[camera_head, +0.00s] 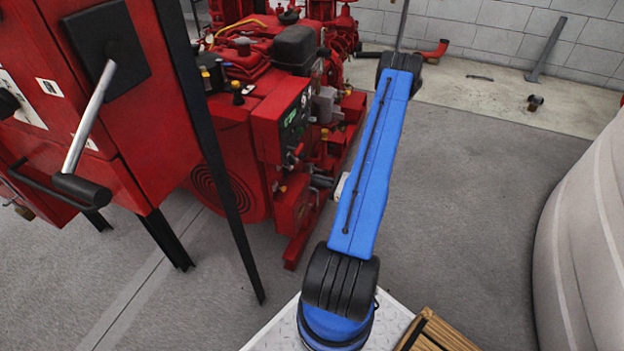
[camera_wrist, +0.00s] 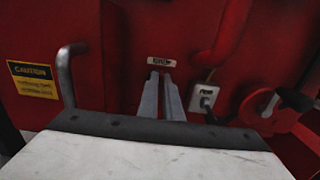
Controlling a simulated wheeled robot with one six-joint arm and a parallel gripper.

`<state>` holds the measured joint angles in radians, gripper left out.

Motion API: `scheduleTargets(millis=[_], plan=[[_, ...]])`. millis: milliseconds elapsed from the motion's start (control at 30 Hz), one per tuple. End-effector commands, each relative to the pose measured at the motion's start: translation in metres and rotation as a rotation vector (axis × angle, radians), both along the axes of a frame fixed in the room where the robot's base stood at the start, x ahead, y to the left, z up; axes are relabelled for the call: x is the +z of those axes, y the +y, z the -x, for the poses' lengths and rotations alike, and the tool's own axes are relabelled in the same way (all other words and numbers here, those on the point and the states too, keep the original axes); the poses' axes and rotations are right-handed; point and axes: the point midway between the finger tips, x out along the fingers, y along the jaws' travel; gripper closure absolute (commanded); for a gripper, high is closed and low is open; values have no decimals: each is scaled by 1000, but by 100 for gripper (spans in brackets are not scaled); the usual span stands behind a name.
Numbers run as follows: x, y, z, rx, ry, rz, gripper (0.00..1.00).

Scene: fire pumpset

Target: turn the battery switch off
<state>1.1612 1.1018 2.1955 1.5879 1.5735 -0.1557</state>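In the wrist view, my gripper (camera_wrist: 163,76) shows as two grey fingers close together, pointing at a red panel (camera_wrist: 120,50). Whether there is a real gap between the tips is unclear, and I see nothing held. A small light label (camera_wrist: 161,62) is just beyond the tips. Right of the fingers is a grey-white fitting (camera_wrist: 205,98) with a dark centre. Farther right is a red rounded part with a black knob (camera_wrist: 296,99). I cannot tell for certain which is the battery switch, or its position. In the head view, the blue arm hides the gripper.
The red pumpset (camera_head: 265,120) stands left of my arm. A red cabinet (camera_head: 150,130) with a lever handle (camera_head: 90,120) is nearer left. A pale rounded tank (camera_head: 590,240) is at right. Grey floor (camera_head: 470,200) is clear between. A metal handle (camera_wrist: 66,75) and yellow caution sign (camera_wrist: 34,80) are on the panel.

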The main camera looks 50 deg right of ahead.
Motion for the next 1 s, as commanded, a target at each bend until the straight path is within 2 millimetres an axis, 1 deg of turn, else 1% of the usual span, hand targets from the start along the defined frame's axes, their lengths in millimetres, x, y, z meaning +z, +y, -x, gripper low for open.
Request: scheduleTargets(millis=[267, 467, 1000], plan=[[0, -1, 0, 0, 13, -32, 100], [0, -2, -1, 0, 53, -128, 100], [-3, -9, -3, -1, 241, -583, 100]])
